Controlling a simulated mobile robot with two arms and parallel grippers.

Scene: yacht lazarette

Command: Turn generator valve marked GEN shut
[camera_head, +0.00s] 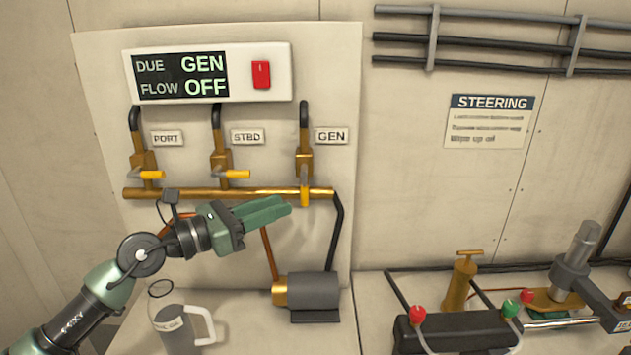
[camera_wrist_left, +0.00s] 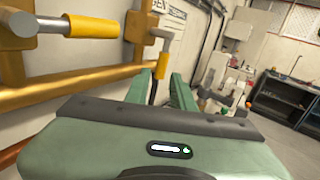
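The GEN valve (camera_head: 304,160) is a brass body under a black hose, beside a GEN label (camera_head: 331,136). Its lever points straight down, and its yellow grip (camera_head: 305,192) hangs in front of the brass manifold pipe (camera_head: 240,194). In the left wrist view the yellow grip (camera_wrist_left: 163,60) shows just beyond the fingers, between them in the picture. My left gripper (camera_head: 284,204) is just left of and below the grip, pointing right; a gap shows between its fingers (camera_wrist_left: 160,88), with nothing in it. My right gripper is not in view.
The PORT (camera_head: 152,174) and STBD (camera_head: 238,174) levers point sideways. The display (camera_head: 180,76) reads DUE GEN, FLOW OFF, next to a red switch (camera_head: 261,75). Steering gear (camera_head: 575,275) stands right.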

